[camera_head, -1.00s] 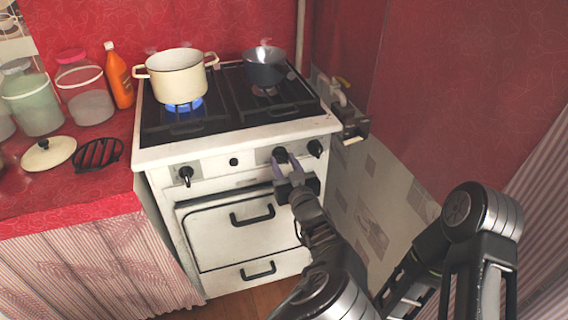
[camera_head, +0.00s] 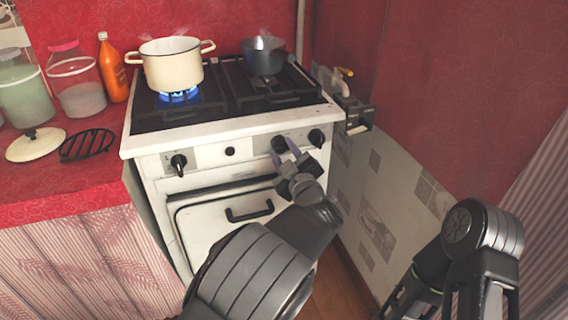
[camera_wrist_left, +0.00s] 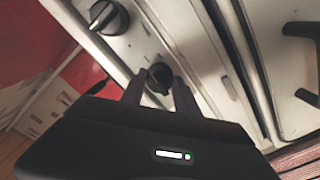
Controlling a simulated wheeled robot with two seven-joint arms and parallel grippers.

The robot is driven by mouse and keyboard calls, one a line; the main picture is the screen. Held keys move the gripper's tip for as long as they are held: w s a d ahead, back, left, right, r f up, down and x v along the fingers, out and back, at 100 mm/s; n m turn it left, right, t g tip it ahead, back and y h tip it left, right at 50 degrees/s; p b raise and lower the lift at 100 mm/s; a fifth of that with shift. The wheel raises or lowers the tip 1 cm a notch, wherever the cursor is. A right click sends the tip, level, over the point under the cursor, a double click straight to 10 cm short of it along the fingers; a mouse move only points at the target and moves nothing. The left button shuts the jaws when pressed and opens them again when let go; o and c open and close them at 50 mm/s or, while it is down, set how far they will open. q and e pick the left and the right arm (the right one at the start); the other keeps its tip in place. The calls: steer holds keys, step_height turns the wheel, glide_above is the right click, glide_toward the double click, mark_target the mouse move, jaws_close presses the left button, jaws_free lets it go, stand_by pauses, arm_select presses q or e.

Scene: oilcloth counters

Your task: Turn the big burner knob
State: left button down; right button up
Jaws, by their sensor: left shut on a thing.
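The white stove's front panel carries black knobs: a left knob (camera_head: 178,165), a knob right of centre (camera_head: 279,145) and a far-right knob (camera_head: 316,137). My left gripper (camera_head: 287,155) is at the knob right of centre, its fingers on either side and shut on it. In the left wrist view this knob (camera_wrist_left: 159,77) shows between the two fingertips, and another knob (camera_wrist_left: 108,17) is at upper left. The fingers hide part of the gripped knob in the head view. My right gripper is not in view.
A cream pot (camera_head: 172,63) stands over a blue flame (camera_head: 178,96) at left. A dark saucepan (camera_head: 264,57) stands on the back right burner. The oven handle (camera_head: 250,210) juts out below the panel. A tiled wall (camera_head: 378,215) is close on the right.

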arm_select(q)
steer(key=n+b, duration=1.4)
steer(key=b, duration=0.3)
steer(key=shift+f+n, duration=0.15)
steer(key=shift+n, duration=0.15)
steer(key=n+b, duration=0.2)
steer(key=shift+b, duration=0.4)
steer(key=shift+r+n+b, duration=0.3)
steer(key=shift+n+b, duration=0.5)
steer(key=shift+n, duration=0.4)
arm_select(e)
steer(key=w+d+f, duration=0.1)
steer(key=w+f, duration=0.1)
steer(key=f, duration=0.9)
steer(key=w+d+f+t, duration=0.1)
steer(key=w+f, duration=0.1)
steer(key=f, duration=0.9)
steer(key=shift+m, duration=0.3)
arm_select(q)
steer(key=c, duration=0.9)
jaws_free()
